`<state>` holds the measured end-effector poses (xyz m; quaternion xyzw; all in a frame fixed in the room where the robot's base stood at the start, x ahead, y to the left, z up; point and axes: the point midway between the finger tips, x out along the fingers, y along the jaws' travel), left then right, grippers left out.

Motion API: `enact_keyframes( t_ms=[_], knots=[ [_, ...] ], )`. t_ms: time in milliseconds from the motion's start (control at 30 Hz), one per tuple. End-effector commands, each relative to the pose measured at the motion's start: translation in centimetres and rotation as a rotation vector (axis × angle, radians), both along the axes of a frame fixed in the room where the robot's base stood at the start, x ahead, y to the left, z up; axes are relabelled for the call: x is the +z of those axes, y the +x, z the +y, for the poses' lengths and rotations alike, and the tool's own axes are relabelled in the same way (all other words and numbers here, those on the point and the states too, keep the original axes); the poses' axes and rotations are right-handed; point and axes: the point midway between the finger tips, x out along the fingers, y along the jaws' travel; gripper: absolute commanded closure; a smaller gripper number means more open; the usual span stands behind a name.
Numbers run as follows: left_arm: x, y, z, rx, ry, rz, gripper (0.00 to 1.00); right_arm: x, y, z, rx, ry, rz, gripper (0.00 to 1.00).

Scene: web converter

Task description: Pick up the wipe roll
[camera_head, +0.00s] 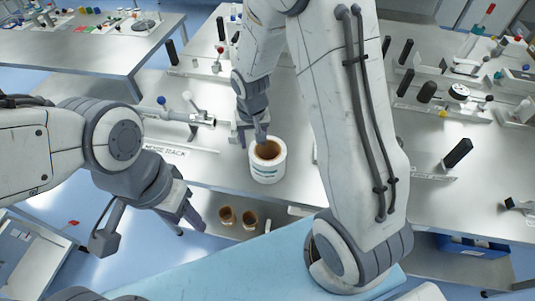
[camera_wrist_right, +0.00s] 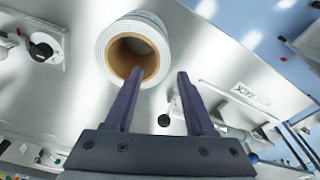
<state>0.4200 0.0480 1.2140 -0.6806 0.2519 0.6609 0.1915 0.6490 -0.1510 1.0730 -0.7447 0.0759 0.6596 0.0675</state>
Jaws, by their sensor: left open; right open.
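The wipe roll (camera_head: 267,173) is a white roll with a brown cardboard core, standing upright on the metal table near its front edge. In the right wrist view the roll (camera_wrist_right: 107,42) shows its open end. My right gripper (camera_head: 251,141) is open at the roll's back left rim. In the wrist view its fingers (camera_wrist_right: 160,74) are apart with nothing between them; one finger overlaps the core opening and the other lies outside the roll. I cannot tell whether either touches it. My left gripper (camera_head: 147,228) is open and empty, in front of the table at the left.
Two brown-cored rolls (camera_head: 238,218) sit below the tabletop. Another table (camera_head: 85,50) with small items is at the back left. Several tools and fixtures fill the right table (camera_head: 470,150).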

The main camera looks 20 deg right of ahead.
Motion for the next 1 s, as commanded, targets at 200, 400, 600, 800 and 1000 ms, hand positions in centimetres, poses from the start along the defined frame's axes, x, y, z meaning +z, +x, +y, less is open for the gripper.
enact_keyframes(
  t_ms=[200, 400, 600, 800, 1000],
  knots=[
    [0.4, 0.0, 0.0, -0.001, 0.0, 0.0, 0.5, -2.3, 0.2, -0.1, 0.001, -0.001, 0.002, 0.45],
    [1.2, 0.0, 0.0, -0.002, 0.0, 0.0, 0.5, -3.6, 0.3, 0.0, 0.002, -0.001, 0.005, 0.45],
    [1.4, 0.0, 0.0, -0.003, 0.0, 0.0, 0.5, -6.7, 0.6, 0.2, 0.003, -0.001, 0.004, 0.45],
    [1.3, 0.0, 0.0, -0.002, 0.0, 0.0, 0.5, -7.7, 0.8, 0.2, 0.002, 0.0, 0.0, 0.45],
    [1.3, 0.0, 0.0, -0.002, 0.0, 0.0, 0.5, -7.7, 0.8, 0.2, 0.002, 0.0, 0.0, 0.57]
  ],
)
